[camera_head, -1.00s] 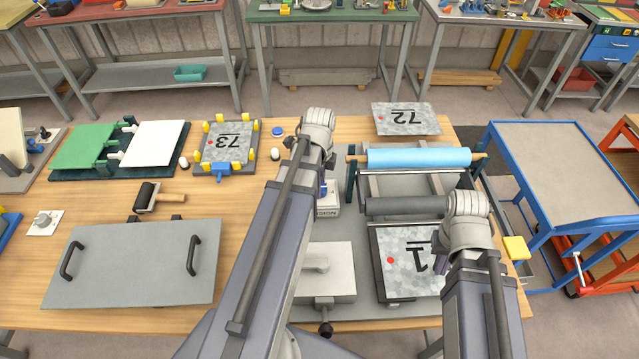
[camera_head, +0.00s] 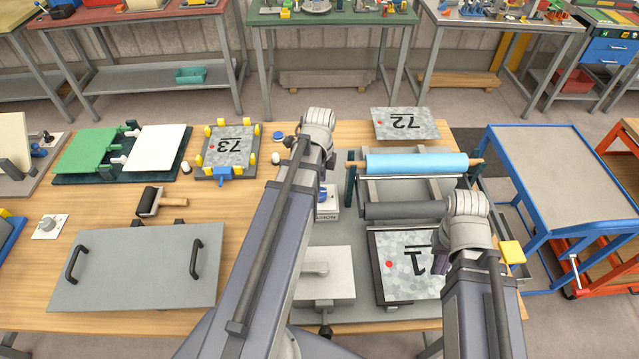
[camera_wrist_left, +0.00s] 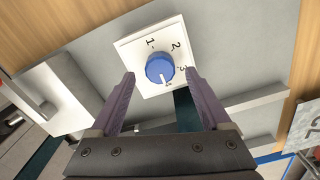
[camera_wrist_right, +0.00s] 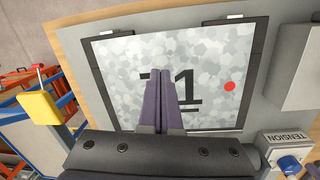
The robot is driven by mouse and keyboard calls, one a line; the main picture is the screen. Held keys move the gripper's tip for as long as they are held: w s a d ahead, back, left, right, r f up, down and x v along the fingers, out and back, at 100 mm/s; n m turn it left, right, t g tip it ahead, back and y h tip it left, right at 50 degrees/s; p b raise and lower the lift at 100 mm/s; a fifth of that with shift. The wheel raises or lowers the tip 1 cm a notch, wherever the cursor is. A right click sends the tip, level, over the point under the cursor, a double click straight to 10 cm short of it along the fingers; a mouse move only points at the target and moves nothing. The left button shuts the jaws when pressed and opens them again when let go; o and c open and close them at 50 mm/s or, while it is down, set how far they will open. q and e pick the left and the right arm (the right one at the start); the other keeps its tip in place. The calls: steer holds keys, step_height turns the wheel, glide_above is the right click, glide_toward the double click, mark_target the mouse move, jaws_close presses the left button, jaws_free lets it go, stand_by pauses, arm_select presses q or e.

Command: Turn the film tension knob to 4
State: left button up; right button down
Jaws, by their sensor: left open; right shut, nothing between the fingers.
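The film tension knob is a blue round knob (camera_wrist_left: 160,68) on a white square dial plate (camera_wrist_left: 143,52) marked 1 to 4. Its white pointer points toward the 4. My left gripper (camera_wrist_left: 160,88) is open, its purple fingers apart on either side of the dial's near edge; the knob lies just beyond the fingertips and I see no contact. In the head view my left arm partly covers the white tension box (camera_head: 327,208). The right wrist view also shows the blue knob (camera_wrist_right: 289,165) beside the word TENSION. My right gripper (camera_wrist_right: 164,73) is shut and empty over the plate marked 71.
The grey plate marked 71 (camera_wrist_right: 115,80) lies in a dark frame. A blue film roll (camera_head: 415,163) and a dark roller (camera_head: 400,210) stand behind it. A light box with a handle (camera_head: 335,270) sits near the tension box. A blue cart (camera_head: 560,160) stands at right.

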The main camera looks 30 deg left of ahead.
mark_target(321, 193)
arm_select(q)
step_height(321, 193, up, 6)
steer(key=p, duration=0.4)
steer(key=shift+f+p, duration=0.15)
steer(key=shift+p, duration=0.2)
arm_select(e)
step_height(321, 193, up, 6)
steer(key=shift+f, duration=0.25)
arm_select(q)
steer(key=shift+f, duration=0.1)
